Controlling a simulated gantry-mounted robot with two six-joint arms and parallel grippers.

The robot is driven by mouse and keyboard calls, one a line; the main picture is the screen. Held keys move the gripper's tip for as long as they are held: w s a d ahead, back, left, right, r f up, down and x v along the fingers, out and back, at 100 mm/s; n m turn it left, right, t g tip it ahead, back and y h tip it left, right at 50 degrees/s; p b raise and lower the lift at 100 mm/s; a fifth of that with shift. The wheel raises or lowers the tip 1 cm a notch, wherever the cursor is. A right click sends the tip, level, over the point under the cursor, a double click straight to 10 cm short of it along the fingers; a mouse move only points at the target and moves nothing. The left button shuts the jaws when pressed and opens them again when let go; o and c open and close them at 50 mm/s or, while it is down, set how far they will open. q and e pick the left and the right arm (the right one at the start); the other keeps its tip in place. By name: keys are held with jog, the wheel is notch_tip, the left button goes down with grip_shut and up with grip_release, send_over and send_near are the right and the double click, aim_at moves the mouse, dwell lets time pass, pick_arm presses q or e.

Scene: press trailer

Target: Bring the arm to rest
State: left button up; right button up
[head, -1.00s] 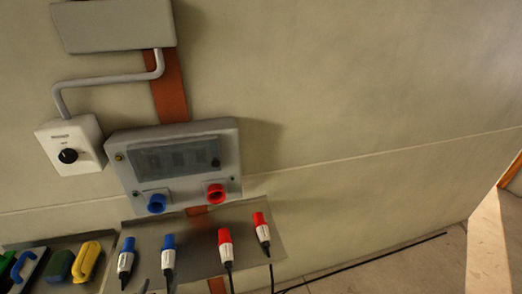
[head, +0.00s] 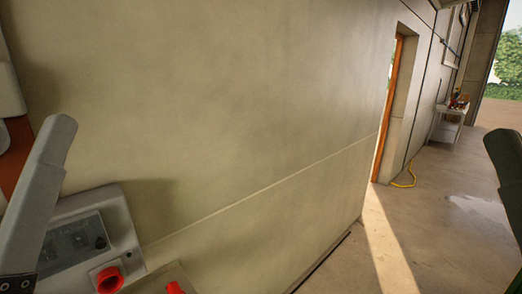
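A pale grey link that looks like part of my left arm (head: 38,205) rises along the left edge of the head view, in front of the grey socket box. The socket box (head: 118,222) is on the wall at the lower left, partly cut off and partly covered by the link. Its red socket (head: 109,280) shows near the bottom edge. Part of another red item (head: 175,288) shows beside it.
The beige wall (head: 230,110) runs back to a doorway (head: 392,110) with an orange edge. The concrete floor (head: 420,235) is largely clear, with a yellow cable (head: 405,184) by the doorway. A white stand (head: 447,125) is farther back. A dark green shape (head: 508,185) fills the right edge.

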pick_arm(q)
notch_tip(320, 180, up, 25)
jog(key=m+h+p, duration=0.2)
jog(key=p, duration=2.3)
jog(key=shift+s+d+m, duration=0.35)
jog(key=shift+d+m, duration=0.05)
jog(key=shift+d, duration=0.05)
jog(key=shift+a+f+y, duration=0.1)
jog(key=shift+y, duration=0.2)
